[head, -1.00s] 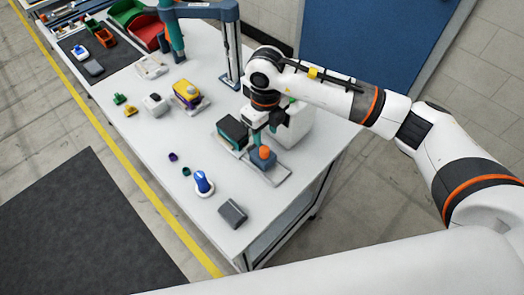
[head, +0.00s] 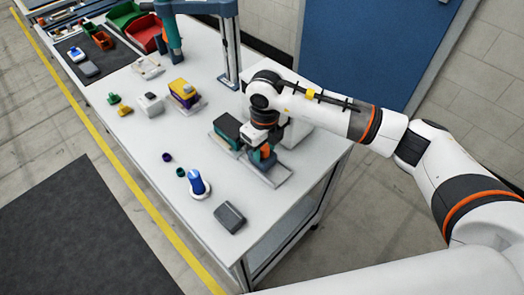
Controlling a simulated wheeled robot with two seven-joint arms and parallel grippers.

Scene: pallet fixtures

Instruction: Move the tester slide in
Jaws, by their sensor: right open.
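The tester is a low fixture on the white table. It has a grey base plate (head: 272,178) and a black-topped teal block (head: 228,128) on its left end. A dark blue slide block (head: 263,164) with an orange knob sits on the plate to the right of the teal block, with a gap between them. My right gripper (head: 262,153) is open and down at the slide block, and its fingers hide most of the orange knob. I cannot tell whether the fingers touch it. My left gripper is out of view.
A white box (head: 298,133) stands behind my right gripper. A blue-and-white bottle-like object (head: 197,185) and a dark grey block (head: 230,217) lie at the front. A yellow-and-purple block (head: 184,93) and a teal press column stand farther back. The table's right edge is close.

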